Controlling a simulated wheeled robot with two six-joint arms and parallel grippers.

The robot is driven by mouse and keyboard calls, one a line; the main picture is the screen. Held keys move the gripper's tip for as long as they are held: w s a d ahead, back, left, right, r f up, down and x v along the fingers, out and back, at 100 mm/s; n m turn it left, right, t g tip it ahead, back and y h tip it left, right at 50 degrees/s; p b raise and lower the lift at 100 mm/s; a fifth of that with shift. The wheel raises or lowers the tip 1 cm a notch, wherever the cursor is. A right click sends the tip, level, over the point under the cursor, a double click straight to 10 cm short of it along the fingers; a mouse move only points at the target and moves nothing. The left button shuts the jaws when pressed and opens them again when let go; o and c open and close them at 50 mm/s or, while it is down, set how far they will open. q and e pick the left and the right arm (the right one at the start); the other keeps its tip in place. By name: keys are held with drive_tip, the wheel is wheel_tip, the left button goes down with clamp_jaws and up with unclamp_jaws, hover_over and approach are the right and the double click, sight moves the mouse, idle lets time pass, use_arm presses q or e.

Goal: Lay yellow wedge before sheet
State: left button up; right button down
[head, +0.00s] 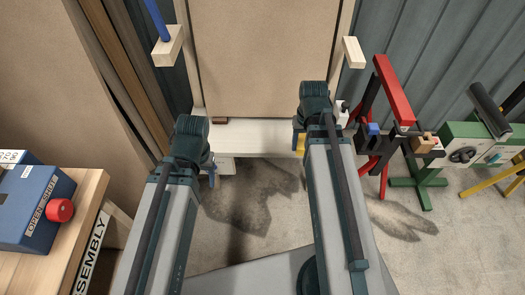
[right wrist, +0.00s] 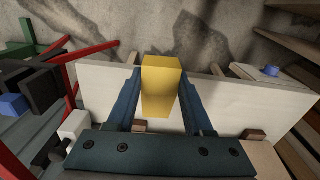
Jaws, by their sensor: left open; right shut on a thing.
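The yellow wedge (right wrist: 161,88) is held between the two blue fingers of my right gripper (right wrist: 158,95) in the right wrist view. A pale board lies behind it in that view. In the head view a bit of yellow shows at my right gripper (head: 298,143), close to the pale board's right part. The large tan sheet (head: 262,60) stands upright behind the pale board (head: 255,137). My left gripper (head: 212,176) is open and empty, near the board's left end. Its fingers are partly hidden by the arm.
A small brown block (head: 220,120) sits at the sheet's lower left edge. Wooden posts flank the sheet. A red and black stand (head: 385,110) and a green machine (head: 470,145) are at right. A bench with a blue box (head: 35,205) is at left.

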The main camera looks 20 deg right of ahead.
drive_tip(key=shift+s+d+f+m+b, duration=0.15)
drive_tip(key=shift+s+d+f+b, duration=0.15)
drive_tip(key=shift+f, duration=0.3)
drive_tip(key=shift+s+d+f+m+b, duration=0.15)
drive_tip(key=shift+s+f+b, duration=0.15)
drive_tip(key=shift+f, duration=0.3)
use_arm(q)
wheel_tip(320, 180, down, 2)
drive_tip(key=shift+f, duration=0.2)
use_arm(e)
drive_tip(key=shift+w, duration=0.15)
drive_tip(key=b, duration=0.2)
hover_over(262, 148)
drive_tip(key=d, duration=0.1)
drive_tip(key=shift+s+d+f, duration=0.1)
drive_tip(key=shift+s+f, duration=0.2)
drive_tip(key=shift+f, duration=0.4)
drive_tip(key=shift+w+a, duration=0.4)
drive_tip(key=shift+a, duration=0.15)
wheel_tip(262, 148, down, 4)
drive_tip(key=b, duration=0.3)
drive_tip(key=shift+r, duration=0.1)
use_arm(q)
wheel_tip(262, 148, down, 5)
drive_tip(key=shift+r, duration=0.1)
use_arm(e)
drive_tip(key=shift+r, duration=0.15)
